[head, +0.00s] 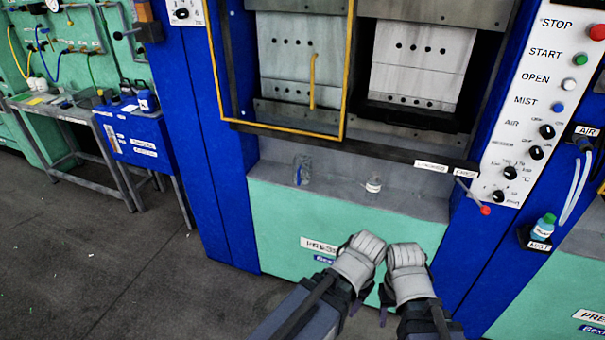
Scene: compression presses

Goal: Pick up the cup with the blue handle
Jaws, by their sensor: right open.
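A clear, glass-like cup (302,170) stands on the grey ledge (338,185) of the press, left of centre. A small bluish patch shows low on its side; I cannot tell whether this is a handle. A small clear container with a pale label (374,184) stands to its right on the same ledge. My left gripper (366,250) and my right gripper (405,256) are side by side at the bottom centre, in front of the green lower panel. They look apart from the cup and the container. The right gripper is open with nothing seen in it; the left gripper's jaws are unclear.
The press has a yellow-framed guard (280,128) above the ledge. A control panel (522,105) with buttons and knobs stands at right, with a red-tipped lever (484,209) and a Mist bottle (543,227) nearby. A cluttered bench (62,112) stands at far left. The left floor is clear.

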